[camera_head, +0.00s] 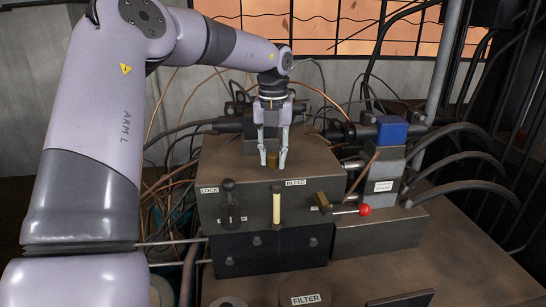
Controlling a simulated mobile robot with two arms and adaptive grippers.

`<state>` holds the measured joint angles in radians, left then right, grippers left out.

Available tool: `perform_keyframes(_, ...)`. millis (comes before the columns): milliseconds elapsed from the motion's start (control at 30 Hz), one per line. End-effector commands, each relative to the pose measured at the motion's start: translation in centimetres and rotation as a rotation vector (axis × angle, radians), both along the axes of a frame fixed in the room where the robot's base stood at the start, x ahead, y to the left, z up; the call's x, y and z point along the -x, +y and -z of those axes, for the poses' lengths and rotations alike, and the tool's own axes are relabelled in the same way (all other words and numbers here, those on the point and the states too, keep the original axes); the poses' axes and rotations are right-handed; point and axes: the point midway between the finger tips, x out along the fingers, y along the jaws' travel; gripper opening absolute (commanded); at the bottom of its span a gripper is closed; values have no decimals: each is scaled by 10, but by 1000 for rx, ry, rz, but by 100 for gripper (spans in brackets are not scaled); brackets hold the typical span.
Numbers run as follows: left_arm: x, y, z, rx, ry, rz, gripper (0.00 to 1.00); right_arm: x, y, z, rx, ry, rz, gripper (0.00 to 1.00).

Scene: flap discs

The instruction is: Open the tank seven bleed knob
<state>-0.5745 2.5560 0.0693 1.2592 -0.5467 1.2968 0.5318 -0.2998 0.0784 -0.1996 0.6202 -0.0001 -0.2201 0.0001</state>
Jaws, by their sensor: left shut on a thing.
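A small brass knob (272,161) stands upright on top of the grey-brown valve block (222,160). My left gripper (272,158) comes down from above, with one finger on each side of the knob, and is shut on it. A white label reading BLEED sits on the block's front face, below the knob. No label reading tank seven can be made out. My right gripper is not in view.
The block's front carries a black LOCK lever (229,200) and a pale upright gauge (276,206). A red-tipped lever (364,210) sticks out at right, near a blue-topped valve (391,130). Cables crowd both sides. A FILTER cap (305,288) lies in front.

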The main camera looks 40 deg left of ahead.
Motion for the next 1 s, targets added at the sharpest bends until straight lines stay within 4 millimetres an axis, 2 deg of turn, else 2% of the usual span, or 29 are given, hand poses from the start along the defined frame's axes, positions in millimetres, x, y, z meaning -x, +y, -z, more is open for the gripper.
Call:
perform_keyframes(400, 0, 0, -1, 1, -1, -189, 0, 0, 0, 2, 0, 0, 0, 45)
perform_keyframes(967, 0, 0, -1, 0, -1, -215, 0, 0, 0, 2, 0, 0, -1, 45)
perform_keyframes(1000, 0, 0, -1, 0, -1, -215, 28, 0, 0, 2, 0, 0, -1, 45)
